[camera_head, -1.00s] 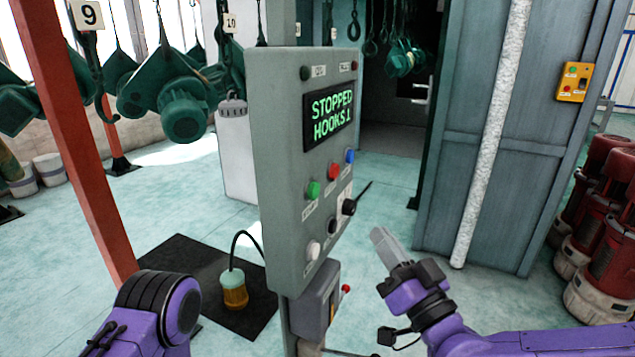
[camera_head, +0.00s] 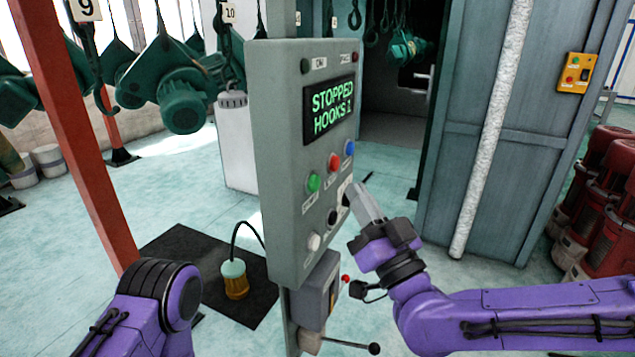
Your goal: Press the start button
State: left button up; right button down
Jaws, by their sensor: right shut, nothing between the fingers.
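The grey control panel (camera_head: 275,150) stands upright in the middle of the head view. Its display (camera_head: 329,109) reads "STOPPED HOOKS 1". A green button (camera_head: 314,183) sits on the left below the display, with a red button (camera_head: 334,161) and a blue button (camera_head: 350,148) up and to its right. A white knob (camera_head: 314,241) and a black knob (camera_head: 332,217) are lower down. The button labels are too small to read surely. My right gripper (camera_head: 356,194) is shut and empty, its tip in front of the panel's lower right, right of the green button. My left gripper is out of view; only my left arm shows.
A grey box with a red knob (camera_head: 318,290) is under the panel, with a black-knobbed lever (camera_head: 374,349) below. An orange post (camera_head: 88,140) stands left. Green hoists (camera_head: 185,105) hang behind.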

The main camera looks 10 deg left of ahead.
aim_at(314, 184)
jog(key=shift+w+a+b, duration=0.2)
jog(key=shift+w+a, duration=0.1)
jog(key=shift+a, duration=0.6)
jog(key=shift+w+a+b, duration=0.15)
jog(key=shift+w+a, duration=0.1)
jog(key=shift+a, duration=0.6)
dwell(0.7)
jog(key=shift+w+a, duration=0.1)
jog(key=shift+a, duration=0.3)
